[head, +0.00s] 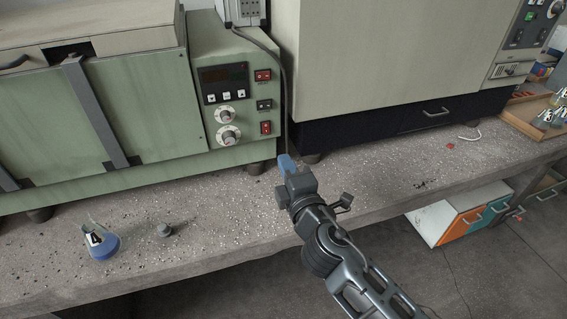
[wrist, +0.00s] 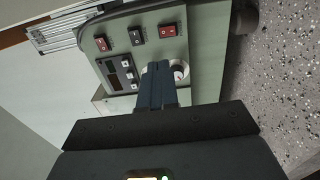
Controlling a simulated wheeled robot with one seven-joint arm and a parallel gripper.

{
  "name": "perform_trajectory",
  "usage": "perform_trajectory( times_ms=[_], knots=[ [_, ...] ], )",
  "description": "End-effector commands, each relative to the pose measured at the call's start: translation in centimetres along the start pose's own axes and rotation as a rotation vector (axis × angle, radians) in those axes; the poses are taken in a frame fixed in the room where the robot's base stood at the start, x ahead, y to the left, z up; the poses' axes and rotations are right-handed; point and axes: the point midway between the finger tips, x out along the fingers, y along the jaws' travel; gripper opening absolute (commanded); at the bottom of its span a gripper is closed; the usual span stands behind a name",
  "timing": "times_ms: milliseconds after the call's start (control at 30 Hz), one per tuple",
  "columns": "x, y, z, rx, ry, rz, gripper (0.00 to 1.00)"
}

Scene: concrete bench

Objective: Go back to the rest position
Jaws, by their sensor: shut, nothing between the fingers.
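My gripper (head: 287,163) is over the front part of the bench in the head view, in front of the gap between the two machines. Its blue fingers also show in the wrist view (wrist: 158,85), pressed together and empty. In the wrist view they point toward the control panel (wrist: 143,52) of the green machine and cover part of it. The arm reaches in from the lower right of the head view.
The green machine (head: 100,115) and a large beige machine (head: 385,55) stand along the back of the concrete bench (head: 205,205). A flask with blue liquid (head: 103,245) and a small grey knob-like piece (head: 165,230) are at left. A wooden tray (head: 520,118) is at far right.

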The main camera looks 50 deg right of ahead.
Motion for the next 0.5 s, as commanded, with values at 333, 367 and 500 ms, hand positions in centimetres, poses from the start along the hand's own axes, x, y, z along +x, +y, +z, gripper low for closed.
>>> perform_trajectory(
  times_ms=[333, 367, 500],
  knots=[
    [-0.1, -0.1, 0.0, 0.002, 0.002, -0.002, 0.00],
    [-0.2, -0.2, 0.0, 0.007, 0.005, -0.005, 0.00],
    [-2.9, -1.7, -0.6, 0.082, 0.059, -0.056, 0.00]
  ],
)
